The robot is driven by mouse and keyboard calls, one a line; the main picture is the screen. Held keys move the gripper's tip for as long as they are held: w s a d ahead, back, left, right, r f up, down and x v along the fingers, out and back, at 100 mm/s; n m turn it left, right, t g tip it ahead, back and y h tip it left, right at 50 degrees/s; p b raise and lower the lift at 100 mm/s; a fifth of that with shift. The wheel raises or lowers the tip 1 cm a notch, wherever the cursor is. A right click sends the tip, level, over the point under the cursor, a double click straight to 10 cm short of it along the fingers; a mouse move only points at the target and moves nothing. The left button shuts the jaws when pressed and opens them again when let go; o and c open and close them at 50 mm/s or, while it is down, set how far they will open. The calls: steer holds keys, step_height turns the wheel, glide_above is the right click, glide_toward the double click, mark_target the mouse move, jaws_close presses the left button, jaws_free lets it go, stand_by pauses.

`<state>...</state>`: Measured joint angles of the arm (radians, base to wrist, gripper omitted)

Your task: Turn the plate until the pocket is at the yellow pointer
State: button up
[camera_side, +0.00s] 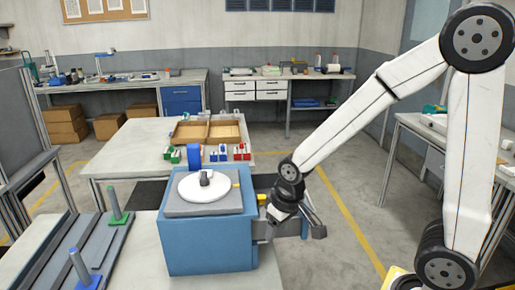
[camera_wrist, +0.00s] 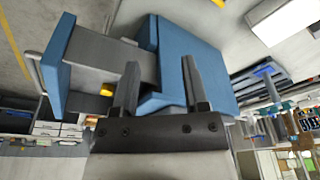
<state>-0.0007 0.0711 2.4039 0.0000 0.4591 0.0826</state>
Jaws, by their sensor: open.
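In the side view, a white round plate (camera_side: 189,190) lies on the grey top of a blue box (camera_side: 207,245). A small dark grey piece (camera_side: 206,178) stands near the plate's middle. A small yellow mark (camera_side: 236,184) is at the plate's right, possibly the pointer. I cannot make out the pocket. My gripper (camera_side: 270,213) is beside the box's right side, below the plate. In the wrist view my gripper (camera_wrist: 160,72) is open and its fingers are apart, with the box (camera_wrist: 195,60) behind them. The plate's face does not show there.
A yellow piece (camera_wrist: 107,90) shows by the bar. Green (camera_side: 115,205) and blue (camera_side: 80,268) posts stand at front left. A table with open trays (camera_side: 225,132) is behind.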

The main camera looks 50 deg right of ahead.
mark_target(203, 177)
steer(key=shift+w+a+r+m+g, duration=0.1)
steer(key=shift+w+r+m+g, duration=0.3)
steer(key=shift+w+r+m, duration=2.5)
steer(key=shift+w+a+r+n+g, duration=0.25)
steer(key=shift+w+r, duration=1.2)
steer(key=shift+w, duration=3.75)
steer(key=shift+w+d+r+m+g, duration=0.1)
steer(key=shift+w+r+m+g, duration=0.45)
steer(key=shift+w+r+m, duration=2.35)
steer(key=w+f+n, duration=0.1)
steer(key=w+n, duration=0.1)
steer(key=n, duration=0.1)
steer(key=shift+w+f, duration=0.1)
steer(key=shift+f, duration=0.25)
steer(key=shift+f, duration=3.8)
jaws_close()
